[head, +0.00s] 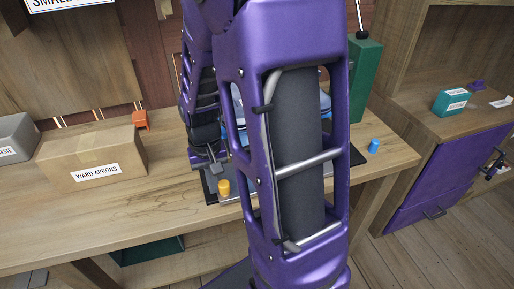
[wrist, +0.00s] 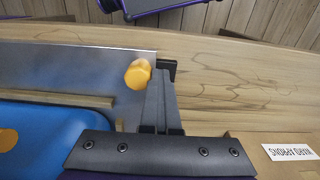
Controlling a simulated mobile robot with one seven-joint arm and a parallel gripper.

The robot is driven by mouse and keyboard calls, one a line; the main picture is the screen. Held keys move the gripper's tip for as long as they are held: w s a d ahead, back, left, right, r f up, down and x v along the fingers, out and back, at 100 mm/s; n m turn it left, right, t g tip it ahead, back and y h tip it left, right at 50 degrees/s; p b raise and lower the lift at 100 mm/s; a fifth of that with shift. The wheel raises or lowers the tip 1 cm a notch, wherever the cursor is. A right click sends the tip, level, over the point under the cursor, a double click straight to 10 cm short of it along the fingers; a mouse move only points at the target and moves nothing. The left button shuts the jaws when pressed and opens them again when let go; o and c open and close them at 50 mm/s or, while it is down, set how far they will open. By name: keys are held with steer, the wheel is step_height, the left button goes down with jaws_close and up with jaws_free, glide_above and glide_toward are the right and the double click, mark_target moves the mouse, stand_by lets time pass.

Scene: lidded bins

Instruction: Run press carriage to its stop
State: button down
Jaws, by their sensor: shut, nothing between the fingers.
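A yellow knob (wrist: 138,75) stands on a grey metal plate (wrist: 60,62) in the wrist view; it also shows in the head view (head: 224,187). My gripper (wrist: 158,88) is shut and empty, its fingertips right beside the knob; I cannot tell whether they touch it. A blue padded part (wrist: 50,140) with an orange spot lies on the plate at lower left. A black block (wrist: 170,68) sits at the plate's end, just beyond the fingertips. In the head view, my arm hides most of the press; only a green upright (head: 365,80) and bits of blue show.
A box labelled WARD APRONS (head: 92,153) and a grey box (head: 16,138) stand on the wooden bench (head: 150,205) at left. An orange item (head: 140,120) lies behind. A blue knob (head: 374,146) is at right. The bench front is clear.

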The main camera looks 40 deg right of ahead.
steer(key=shift+s+d+p, duration=0.15)
steer(key=shift+s+d, duration=0.35)
steer(key=shift+d, duration=1.05)
steer(key=shift+s+d+p, duration=0.15)
steer(key=shift+s+d, duration=0.35)
steer(key=shift+d, duration=1)
steer(key=shift+s+d+p, duration=0.15)
steer(key=shift+s+d, duration=0.35)
steer(key=shift+d, duration=1.05)
steer(key=shift+w+a, duration=0.25)
steer(key=shift+a, duration=0.55)
step_height(320, 180, up, 7)
steer(key=p, duration=0.6)
steer(key=shift+w+r, duration=0.1)
